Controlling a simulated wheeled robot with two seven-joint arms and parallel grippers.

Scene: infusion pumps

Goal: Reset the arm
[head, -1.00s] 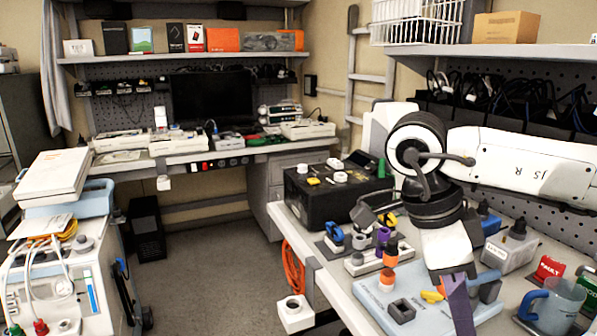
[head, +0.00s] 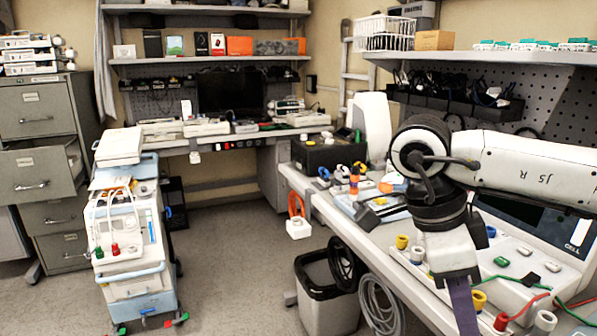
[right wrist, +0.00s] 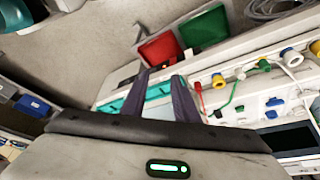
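My right arm reaches in from the right in the head view, bent down over the right-hand bench (head: 400,238). Its gripper (head: 464,308) points down at the bottom of that view, with a purple finger showing and the tips cut off or hidden. In the right wrist view the two dark purple fingers of my right gripper (right wrist: 162,78) stand apart with nothing held between them. Behind them are a teal-edged case and the pale bench top. My left gripper is not in view.
Close by the right arm are a bench device with a CELL label (head: 545,232), coloured knobs and red and green leads. A pump cart (head: 135,230) stands at left; the floor between is clear.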

